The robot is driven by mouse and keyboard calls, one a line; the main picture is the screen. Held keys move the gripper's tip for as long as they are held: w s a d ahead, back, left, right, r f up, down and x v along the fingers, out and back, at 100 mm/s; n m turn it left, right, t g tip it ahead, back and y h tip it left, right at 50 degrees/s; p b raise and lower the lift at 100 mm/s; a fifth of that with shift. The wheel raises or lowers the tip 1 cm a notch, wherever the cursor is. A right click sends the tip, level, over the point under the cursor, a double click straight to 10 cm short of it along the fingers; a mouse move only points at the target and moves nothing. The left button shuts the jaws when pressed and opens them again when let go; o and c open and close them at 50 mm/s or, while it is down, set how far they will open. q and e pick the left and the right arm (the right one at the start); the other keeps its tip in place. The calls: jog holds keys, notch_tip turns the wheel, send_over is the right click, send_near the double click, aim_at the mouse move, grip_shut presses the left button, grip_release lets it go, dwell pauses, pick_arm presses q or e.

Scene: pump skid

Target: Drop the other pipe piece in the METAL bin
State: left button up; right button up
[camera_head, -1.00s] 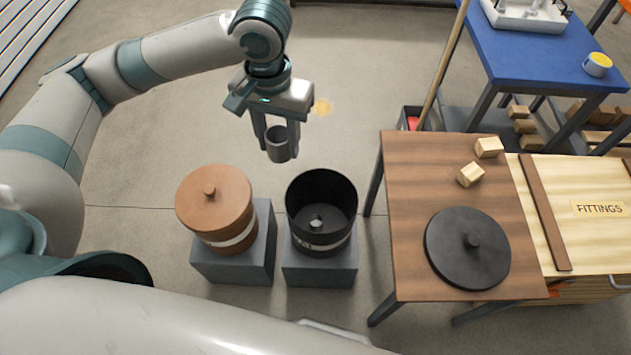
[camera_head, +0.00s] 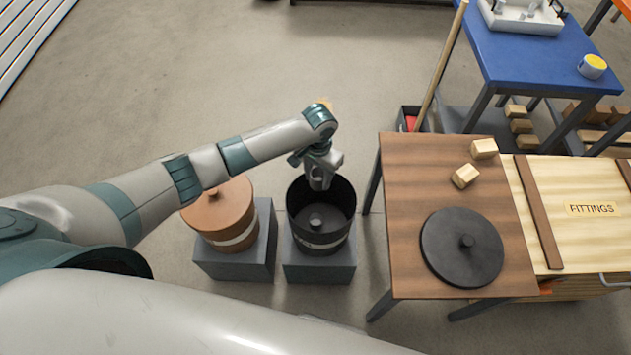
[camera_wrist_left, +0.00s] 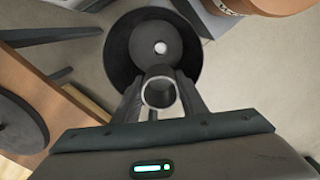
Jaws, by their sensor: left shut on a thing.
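The black open bin (camera_head: 325,241) stands on a grey block; its label is too small to read. My left gripper (camera_head: 320,184) is over the back part of its mouth, pointing down. In the left wrist view the gripper (camera_wrist_left: 158,100) is shut on a grey hollow pipe piece (camera_wrist_left: 158,73), with the bin's round mouth (camera_wrist_left: 118,48) beyond it. In the head view the held piece is hard to make out against the gripper. A small grey piece (camera_head: 316,219) shows inside the bin, and a pale round spot (camera_wrist_left: 160,47) in the wrist view. My right gripper is not in view.
A copper-coloured bin (camera_head: 222,213) with its lid on stands just left, under my left arm. A wooden table (camera_head: 400,215) at right holds a black lid (camera_head: 462,248) and two wooden blocks (camera_head: 465,176). A FITTINGS crate (camera_head: 590,235) stands beside it.

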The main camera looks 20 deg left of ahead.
aim_at(315, 189)
pick_arm(q)
jog(key=f, duration=0.3)
jog(key=shift+s+a+m, duration=0.25)
jog(key=shift+s+m, duration=0.05)
jog(key=shift+s, duration=0.1)
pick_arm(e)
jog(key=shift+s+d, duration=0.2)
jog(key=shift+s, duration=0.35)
pick_arm(q)
jog(key=shift+f, duration=0.2)
notch_tip(315, 189, down, 2)
jog(key=b, duration=0.2)
jog(key=shift+b, duration=0.3)
jog(key=shift+f+b, duration=0.3)
notch_tip(315, 189, down, 3)
jog(key=b, duration=0.3)
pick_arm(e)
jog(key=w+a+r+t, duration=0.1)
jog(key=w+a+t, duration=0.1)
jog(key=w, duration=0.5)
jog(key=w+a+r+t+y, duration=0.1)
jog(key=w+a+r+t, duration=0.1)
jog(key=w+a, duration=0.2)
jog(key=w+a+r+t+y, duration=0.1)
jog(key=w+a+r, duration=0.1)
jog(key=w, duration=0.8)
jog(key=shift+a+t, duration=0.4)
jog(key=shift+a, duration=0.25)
